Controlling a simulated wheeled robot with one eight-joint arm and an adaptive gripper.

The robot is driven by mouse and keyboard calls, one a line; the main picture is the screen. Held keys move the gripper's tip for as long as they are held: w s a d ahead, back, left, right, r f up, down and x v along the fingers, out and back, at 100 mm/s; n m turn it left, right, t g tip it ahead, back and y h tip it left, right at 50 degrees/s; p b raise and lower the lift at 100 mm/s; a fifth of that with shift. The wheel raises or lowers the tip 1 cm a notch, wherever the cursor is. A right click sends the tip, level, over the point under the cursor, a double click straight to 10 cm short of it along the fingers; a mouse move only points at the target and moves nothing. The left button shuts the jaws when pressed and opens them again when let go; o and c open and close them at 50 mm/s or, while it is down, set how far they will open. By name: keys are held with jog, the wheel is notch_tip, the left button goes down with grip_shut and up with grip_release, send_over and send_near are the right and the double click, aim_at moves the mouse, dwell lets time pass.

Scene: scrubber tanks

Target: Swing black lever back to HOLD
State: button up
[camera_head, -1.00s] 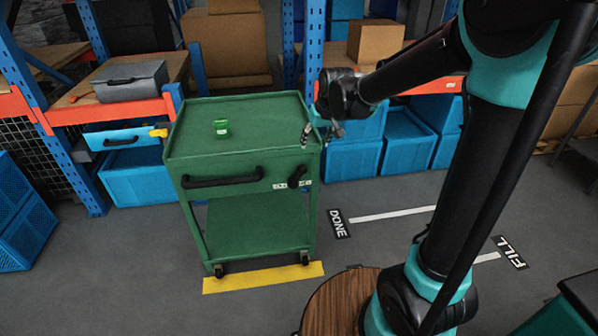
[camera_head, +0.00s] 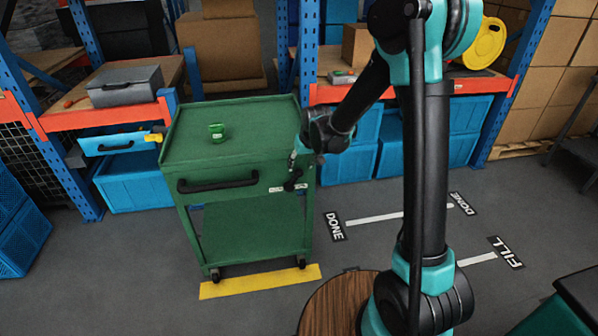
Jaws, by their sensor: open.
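The green cart (camera_head: 232,132) stands left of centre. The small black lever (camera_head: 291,184) is at the right end of its front face, beside white label strips (camera_head: 275,189). The label wording is too small to read. My gripper (camera_head: 305,159) is open at the cart's right front corner, just above the lever. Its fingers point down, and I cannot tell whether they touch the lever. The gripper partly overlaps the cart's edge, and the lever's exact angle is hard to make out.
Shelving with blue crates (camera_head: 348,164) is behind. A yellow strip (camera_head: 260,281) lies at the cart's wheels. The floor to the right is open, with DONE and FILL markings (camera_head: 506,252).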

aim_at(299, 170)
jog(key=shift+x, duration=2.4)
grip_shut()
